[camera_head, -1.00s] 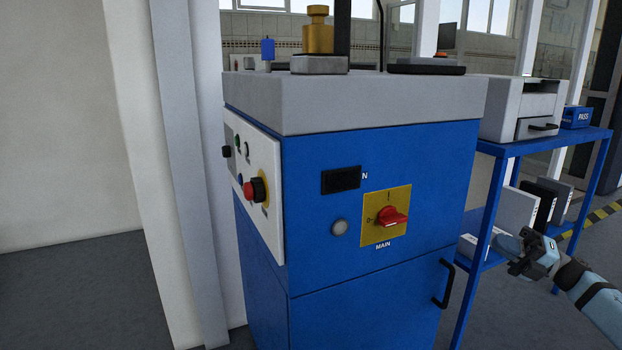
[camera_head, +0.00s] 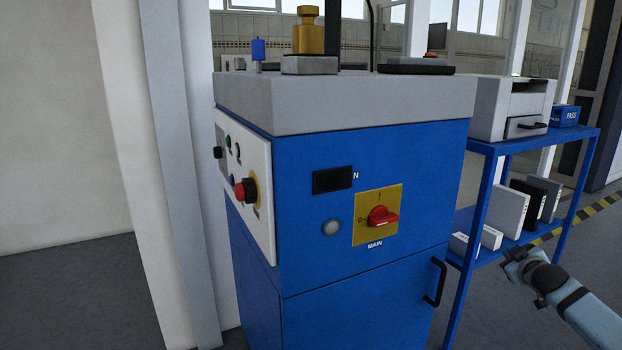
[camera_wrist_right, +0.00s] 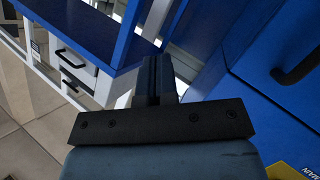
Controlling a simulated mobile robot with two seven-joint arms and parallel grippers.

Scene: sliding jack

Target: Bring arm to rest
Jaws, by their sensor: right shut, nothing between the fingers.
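My right gripper (camera_head: 516,256) is at the lower right of the head view, in front of the blue shelf and to the right of the blue machine (camera_head: 300,290). It is shut and empty, and it touches nothing that I can see. In the right wrist view its closed fingers (camera_wrist_right: 156,75) point toward the gap between blue surfaces. The machine's front carries a red main switch (camera_head: 382,217) on a yellow plate, its handle lying sideways. My left gripper is not in view.
A blue shelf unit (camera_head: 540,143) stands right of the machine, with a grey box device (camera_head: 512,108) on top and several binders (camera_head: 508,212) below. The machine door has a black handle (camera_head: 435,282). Open floor lies at the left.

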